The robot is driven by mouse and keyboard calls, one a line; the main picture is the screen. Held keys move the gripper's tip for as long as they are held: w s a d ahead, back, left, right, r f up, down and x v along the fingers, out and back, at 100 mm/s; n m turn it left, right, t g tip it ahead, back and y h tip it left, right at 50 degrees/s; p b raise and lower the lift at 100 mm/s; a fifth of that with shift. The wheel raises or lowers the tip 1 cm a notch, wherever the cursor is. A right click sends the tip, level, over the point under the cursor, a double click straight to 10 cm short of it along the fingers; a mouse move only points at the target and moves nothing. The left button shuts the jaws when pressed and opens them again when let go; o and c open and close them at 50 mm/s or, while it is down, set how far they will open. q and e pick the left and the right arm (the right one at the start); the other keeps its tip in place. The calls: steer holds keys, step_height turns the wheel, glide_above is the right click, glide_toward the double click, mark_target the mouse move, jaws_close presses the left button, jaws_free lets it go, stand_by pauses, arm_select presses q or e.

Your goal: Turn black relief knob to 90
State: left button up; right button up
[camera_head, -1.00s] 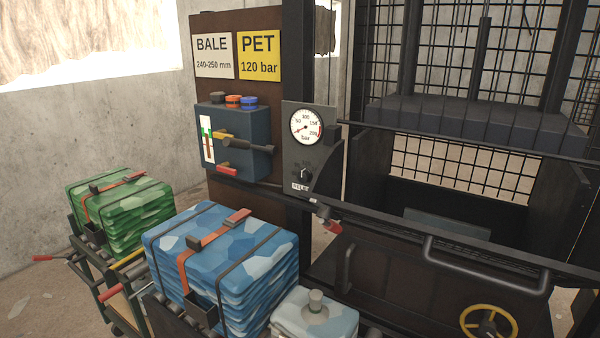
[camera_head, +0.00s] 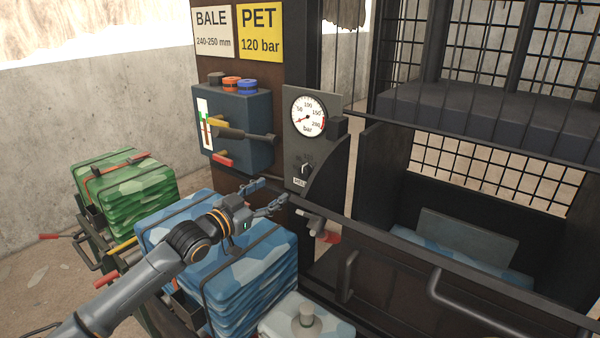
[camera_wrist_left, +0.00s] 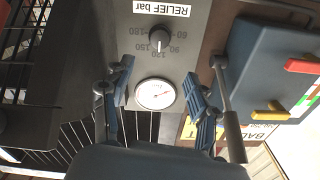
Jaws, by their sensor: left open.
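The black relief knob (camera_head: 306,169) sits low on the dark gauge panel, below the round pressure gauge (camera_head: 308,116). In the left wrist view, which is upside down, the knob (camera_wrist_left: 159,40) shows with its pressure numbers around it and the RELIEF bar label (camera_wrist_left: 162,8) above. My left gripper (camera_head: 272,193) is open and empty, to the left of and a little below the knob in the head view. Its spread fingers (camera_wrist_left: 158,76) frame the gauge in the wrist view, apart from the knob. My right gripper is not in view.
A blue valve box (camera_head: 240,128) with a dark lever stands left of the panel. A red-ended handle (camera_head: 325,235) sticks out below the panel. A blue bale (camera_head: 250,275) lies under my left arm, and a green bale (camera_head: 125,190) is farther left.

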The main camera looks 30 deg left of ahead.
mark_target(303, 173)
arm_select(q)
steer(key=w, duration=0.3)
steer(key=w+p, duration=0.1)
steer(key=w, duration=0.1)
steer(key=w+p, duration=0.1)
steer(key=w, duration=0.2)
steer(key=shift+w+d, duration=0.35)
steer(key=w, duration=0.3)
steer(key=shift+d+f+p, duration=0.15)
steer(key=shift+p, duration=0.25)
steer(key=shift+w, duration=0.3)
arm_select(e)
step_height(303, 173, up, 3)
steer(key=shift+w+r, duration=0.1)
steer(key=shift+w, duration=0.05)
arm_select(q)
steer(key=shift+f, duration=0.1)
steer(key=c, duration=1.2)
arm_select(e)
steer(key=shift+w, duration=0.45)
